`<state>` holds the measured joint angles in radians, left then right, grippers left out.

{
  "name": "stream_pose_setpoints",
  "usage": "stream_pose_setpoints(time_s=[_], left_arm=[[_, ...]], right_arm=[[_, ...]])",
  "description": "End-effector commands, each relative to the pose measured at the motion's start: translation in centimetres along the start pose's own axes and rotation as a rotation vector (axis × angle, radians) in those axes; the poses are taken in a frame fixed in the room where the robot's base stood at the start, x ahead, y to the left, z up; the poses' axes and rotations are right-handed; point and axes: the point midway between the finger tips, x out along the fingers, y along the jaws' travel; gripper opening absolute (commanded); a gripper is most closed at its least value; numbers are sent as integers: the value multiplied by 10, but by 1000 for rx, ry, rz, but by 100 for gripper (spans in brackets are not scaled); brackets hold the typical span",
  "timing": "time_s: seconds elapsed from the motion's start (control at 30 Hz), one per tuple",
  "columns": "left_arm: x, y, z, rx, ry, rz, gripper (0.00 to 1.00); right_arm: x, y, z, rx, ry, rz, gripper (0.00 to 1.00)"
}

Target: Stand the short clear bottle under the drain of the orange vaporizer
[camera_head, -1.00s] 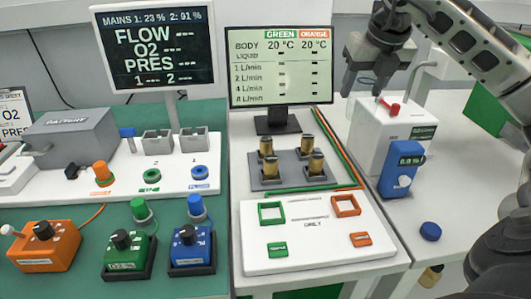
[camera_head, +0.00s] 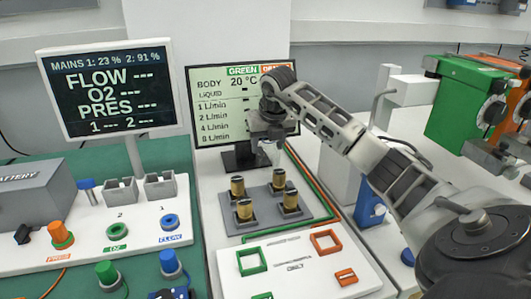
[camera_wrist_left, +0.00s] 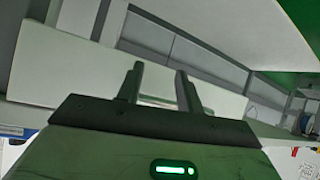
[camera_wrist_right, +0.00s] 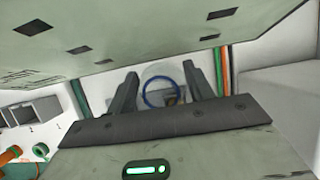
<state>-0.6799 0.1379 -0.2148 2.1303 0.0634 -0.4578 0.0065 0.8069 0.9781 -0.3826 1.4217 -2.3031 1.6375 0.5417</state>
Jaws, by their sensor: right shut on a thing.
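My right gripper (camera_head: 268,138) is shut on the short clear bottle (camera_head: 271,152) and holds it above the gold-topped posts, in front of the screen. In the right wrist view, the bottle (camera_wrist_right: 163,86), with a blue ring, sits between the two fingers. A green vaporizer (camera_head: 458,98) with a black dial and grey fittings stands at the right of the head view.
A grey block with gold posts (camera_head: 266,206) stands below the bottle. A white board (camera_head: 295,262) with green and orange frames lies in front. The monitor (camera_head: 215,100) is close behind the right gripper. A white unit with a blue device (camera_head: 371,208) is partly behind my arm.

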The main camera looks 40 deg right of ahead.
Motion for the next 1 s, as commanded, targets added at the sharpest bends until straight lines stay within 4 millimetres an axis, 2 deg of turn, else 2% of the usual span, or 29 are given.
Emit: stream_pose_setpoints(time_s=[0.2,0.4,0.73,0.77,0.83,1.0], left_arm=[[0,0,1,4,-5,0,36],[-2,0,1,10,-13,-2,36],[0,-1,5,10,-17,-1,36],[0,-1,5,10,-16,-1,36],[0,-1,4,10,-14,-1,36],[-1,0,1,10,-8,0,36]], right_arm=[[15,5,2,-2,2,0,28],[39,4,-9,-1,1,0,28],[42,4,-10,-1,-1,0,28],[43,4,-10,-1,-1,0,55],[42,4,-10,-1,-1,0,74],[42,4,-10,-1,0,0,74]])
